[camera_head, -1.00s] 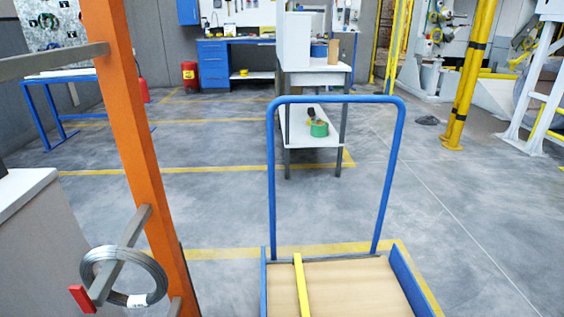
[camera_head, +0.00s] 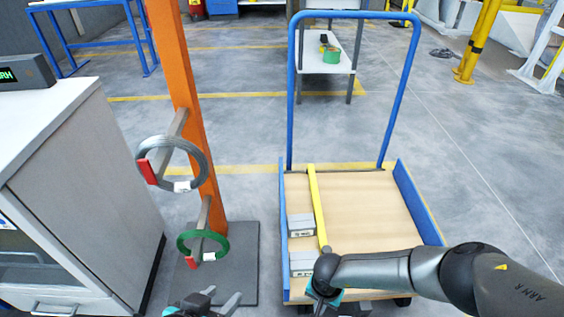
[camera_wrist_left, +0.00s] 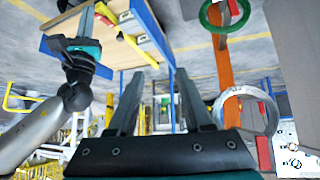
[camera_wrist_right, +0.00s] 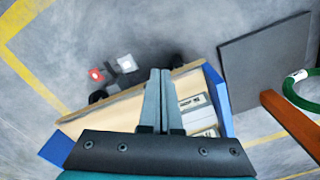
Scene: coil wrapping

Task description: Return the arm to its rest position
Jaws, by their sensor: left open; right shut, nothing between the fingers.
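My right arm comes in from the right in the head view and reaches over the near end of the cart. My right gripper (camera_head: 325,297) is partly hidden there. In the right wrist view its fingers (camera_wrist_right: 160,78) are together with nothing between them, above the cart's edge. My left gripper (camera_head: 222,297) is at the bottom of the head view, below the green coil and in front of the post's base plate. In the left wrist view its fingers (camera_wrist_left: 158,82) are apart with nothing between them.
An orange post (camera_head: 182,75) carries a grey wire coil (camera_head: 203,163) and a green coil (camera_head: 222,246) on red-tipped pegs. The blue-framed cart (camera_head: 375,215) holds two small boxes (camera_head: 301,226) left of a yellow bar (camera_head: 317,200). A white cabinet (camera_head: 85,190) stands left. Floor is open at right.

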